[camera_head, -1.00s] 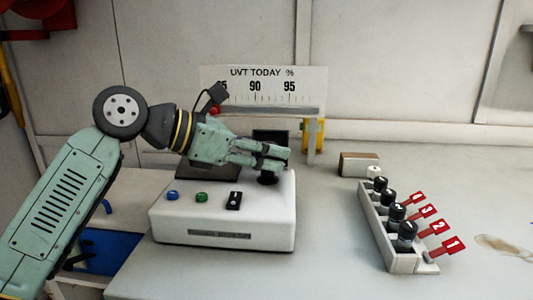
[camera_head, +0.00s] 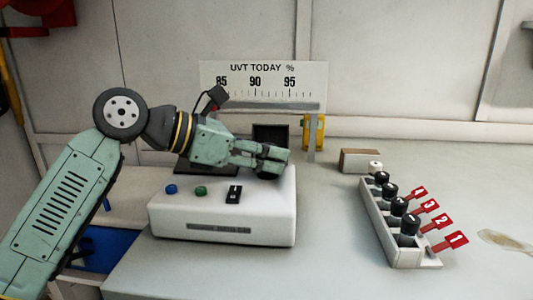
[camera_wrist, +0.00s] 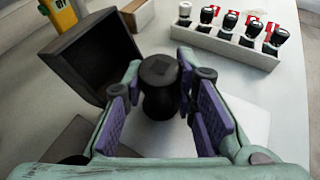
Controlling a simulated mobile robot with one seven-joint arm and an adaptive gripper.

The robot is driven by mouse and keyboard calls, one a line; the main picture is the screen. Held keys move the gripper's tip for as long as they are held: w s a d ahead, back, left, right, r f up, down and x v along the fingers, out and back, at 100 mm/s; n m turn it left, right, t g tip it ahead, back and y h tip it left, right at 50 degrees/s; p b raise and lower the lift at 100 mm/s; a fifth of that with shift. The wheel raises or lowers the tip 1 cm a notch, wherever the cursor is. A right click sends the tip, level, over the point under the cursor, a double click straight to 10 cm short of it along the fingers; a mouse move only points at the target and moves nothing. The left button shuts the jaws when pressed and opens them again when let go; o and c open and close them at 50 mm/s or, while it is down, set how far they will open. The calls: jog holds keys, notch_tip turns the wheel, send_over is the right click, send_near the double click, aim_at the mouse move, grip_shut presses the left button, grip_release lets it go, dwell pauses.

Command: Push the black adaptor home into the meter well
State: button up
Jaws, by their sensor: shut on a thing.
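The black adaptor (camera_wrist: 158,72) is between the purple-padded fingers of my gripper (camera_wrist: 160,92), with its rounded top towards the wrist camera. In the head view, my gripper (camera_head: 272,158) is over the right rear of the white meter (camera_head: 222,222). A little of the black adaptor (camera_head: 267,174) shows under the fingers, low against the meter's top. The well's opening is hidden by the adaptor and fingers, so I cannot tell how deep the adaptor sits. The meter's dark square lid (camera_head: 271,132) stands open behind the fingers; it also shows in the wrist view (camera_wrist: 85,62).
A white rack (camera_head: 404,256) of black-capped bottles with red numbered tags stands at the right. A brown block (camera_head: 359,161) lies behind it. A yellow object (camera_head: 314,130) stands by the gauge sign (camera_head: 263,85). The bench between meter and rack is clear.

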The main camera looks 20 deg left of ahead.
jog(key=shift+f+b, duration=0.45)
jog(key=shift+f, duration=0.15)
jog(key=o, duration=1)
jog(key=shift+c, duration=0.2)
jog(key=v, duration=1.2)
